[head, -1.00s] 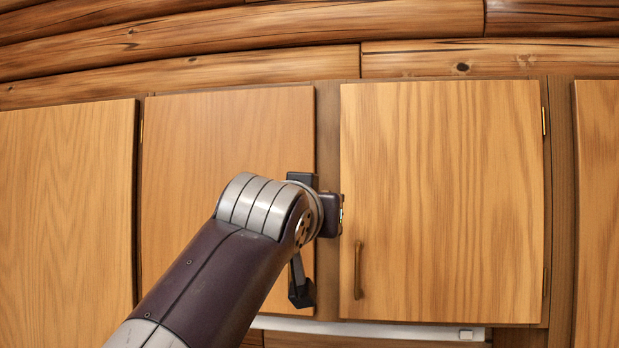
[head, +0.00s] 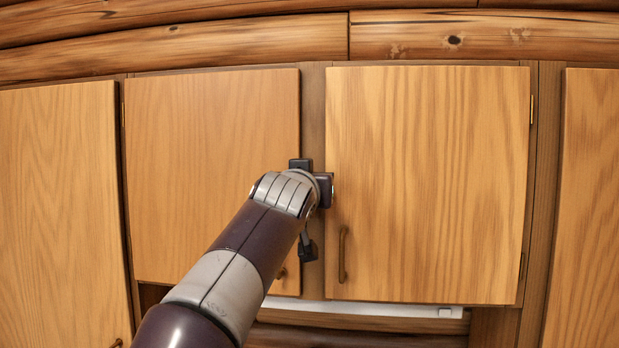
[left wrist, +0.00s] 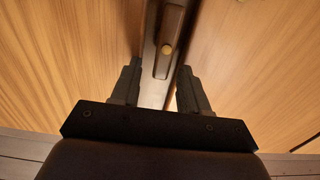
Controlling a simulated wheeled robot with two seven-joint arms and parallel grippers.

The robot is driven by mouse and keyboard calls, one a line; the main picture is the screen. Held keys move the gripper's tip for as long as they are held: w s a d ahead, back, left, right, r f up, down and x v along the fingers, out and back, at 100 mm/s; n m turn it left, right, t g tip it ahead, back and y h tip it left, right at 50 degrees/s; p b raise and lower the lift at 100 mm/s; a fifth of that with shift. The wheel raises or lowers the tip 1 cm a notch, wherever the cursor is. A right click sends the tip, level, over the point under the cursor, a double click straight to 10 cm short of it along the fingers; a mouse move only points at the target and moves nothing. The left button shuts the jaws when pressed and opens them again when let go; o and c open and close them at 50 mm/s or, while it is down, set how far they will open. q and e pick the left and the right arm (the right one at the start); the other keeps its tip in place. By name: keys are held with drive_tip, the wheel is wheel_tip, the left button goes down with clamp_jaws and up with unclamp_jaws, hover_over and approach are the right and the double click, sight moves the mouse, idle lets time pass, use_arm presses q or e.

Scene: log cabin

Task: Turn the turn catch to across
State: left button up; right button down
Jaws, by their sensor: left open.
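In the head view my left gripper (head: 305,208) is at the strip, and my wrist hides the catch. My right gripper is not in view.
A left door (head: 205,130) and a right door (head: 440,170) flank the strip, both looking shut. A handle (head: 343,255) stands out on the right door near my gripper. More doors are at both sides, with log wall above. A pale bar (head: 390,310) runs below.

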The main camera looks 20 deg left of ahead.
use_arm(q)
clamp_jaws()
drive_tip(key=shift+m, duration=0.3)
drive_tip(key=d+f+m, duration=0.1)
drive_tip(key=m, duration=0.4)
drive_tip(key=f+m, duration=0.1)
drive_tip(key=m, duration=0.5)
drive_tip(key=d+f+m, duration=0.1)
drive_tip(key=m, duration=0.5)
drive_tip(key=shift+w+d, duration=0.35)
drive_tip(key=shift+w, duration=0.05)
drive_tip(key=shift+f+m, duration=0.1)
drive_tip(key=shift+m, duration=0.2)
unclamp_jaws()
